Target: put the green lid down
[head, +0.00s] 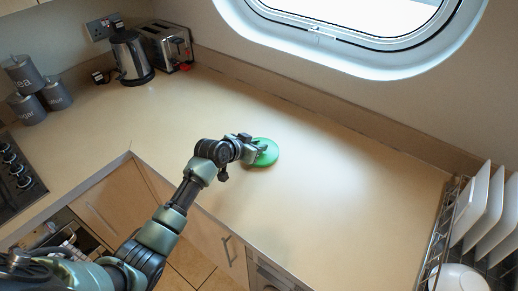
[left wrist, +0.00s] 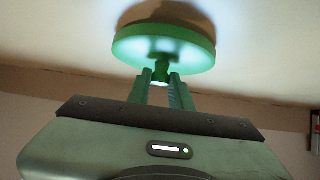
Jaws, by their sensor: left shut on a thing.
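The green lid (head: 268,158) is a round disc with a small knob, over the middle of the beige worktop (head: 330,215). It also shows in the left wrist view (left wrist: 165,50). My left gripper (head: 257,149) reaches it from the left. In the left wrist view its two fingers (left wrist: 161,80) are shut on the lid's knob. A dark shadow lies close to the lid on the worktop. I cannot tell whether the lid touches the surface. My right gripper is not in view.
A kettle (head: 130,58) and a toaster (head: 168,46) stand at the back left. Grey canisters (head: 25,75) and a hob (head: 14,178) are at the far left. A dish rack with white plates (head: 492,215) is at the right. The worktop around the lid is clear.

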